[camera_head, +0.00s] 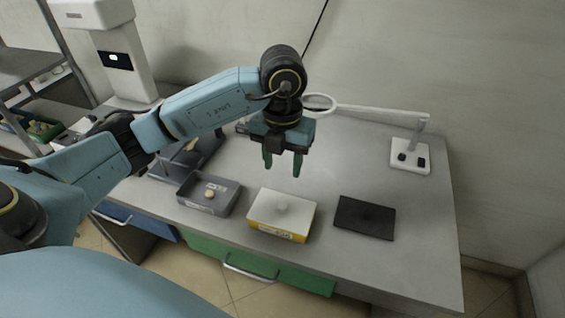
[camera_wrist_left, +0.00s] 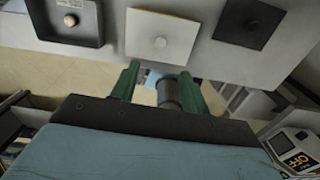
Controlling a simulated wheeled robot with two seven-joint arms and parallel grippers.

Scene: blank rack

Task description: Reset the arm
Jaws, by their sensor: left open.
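My left arm reaches in from the left in the head view. My left gripper (camera_head: 282,163) hangs over the table with its two green fingers apart and nothing between them. It is above and behind the white-topped yellow box (camera_head: 268,228), clear of it. In the left wrist view the open fingers of my left gripper (camera_wrist_left: 160,80) show below the white lid (camera_wrist_left: 160,38). My right gripper does not show in either view.
The grey table (camera_head: 330,262) holds a dark grey tray (camera_head: 222,205) with a small round tan object (camera_head: 209,194) in it, and a flat black plate (camera_head: 364,218). A white ring-topped stand (camera_head: 410,157) is at the back right. A tall white device (camera_head: 122,62) stands at the back left.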

